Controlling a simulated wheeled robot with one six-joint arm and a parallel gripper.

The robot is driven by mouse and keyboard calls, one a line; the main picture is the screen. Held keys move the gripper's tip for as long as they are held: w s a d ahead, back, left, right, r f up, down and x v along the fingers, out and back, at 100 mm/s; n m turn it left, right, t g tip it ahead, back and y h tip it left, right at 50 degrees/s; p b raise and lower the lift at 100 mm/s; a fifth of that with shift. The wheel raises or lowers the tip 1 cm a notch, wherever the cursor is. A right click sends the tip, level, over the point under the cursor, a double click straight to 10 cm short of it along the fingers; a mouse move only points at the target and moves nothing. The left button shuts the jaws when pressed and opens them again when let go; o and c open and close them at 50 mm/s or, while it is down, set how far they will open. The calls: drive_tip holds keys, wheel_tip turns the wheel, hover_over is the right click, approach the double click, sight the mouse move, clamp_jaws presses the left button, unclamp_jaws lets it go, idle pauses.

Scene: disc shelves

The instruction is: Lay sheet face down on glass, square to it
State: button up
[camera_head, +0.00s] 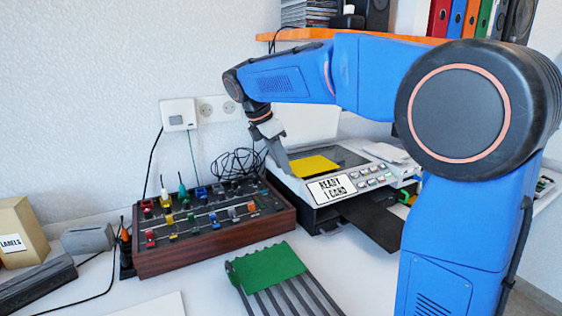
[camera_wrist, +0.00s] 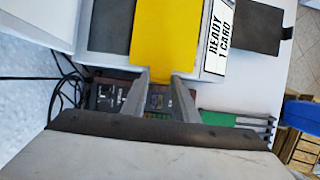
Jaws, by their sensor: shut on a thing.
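The yellow sheet (camera_head: 316,166) is at the copier's dark glass (camera_head: 347,157), over its left front part in the head view. In the wrist view the sheet (camera_wrist: 162,32) covers part of the glass (camera_wrist: 110,24), with a strip of glass bare on its left. My gripper (camera_head: 287,168) is shut on the sheet's near edge, and its two fingers (camera_wrist: 162,78) show there in the wrist view. The sheet looks flat and roughly in line with the glass. I cannot tell whether it touches the glass or which face is down.
The copier's panel reads "READY 1 CARD" (camera_head: 335,189). A dark tray (camera_head: 372,222) juts from its front. A wooden-sided control box (camera_head: 215,222) with several coloured knobs stands to the left. A green sheet (camera_head: 268,267) lies on a slatted rack (camera_head: 300,298). An orange shelf (camera_head: 290,34) is above.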

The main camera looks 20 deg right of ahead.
drive_tip(key=shift+f, duration=0.35)
drive_tip(key=o, duration=1.1)
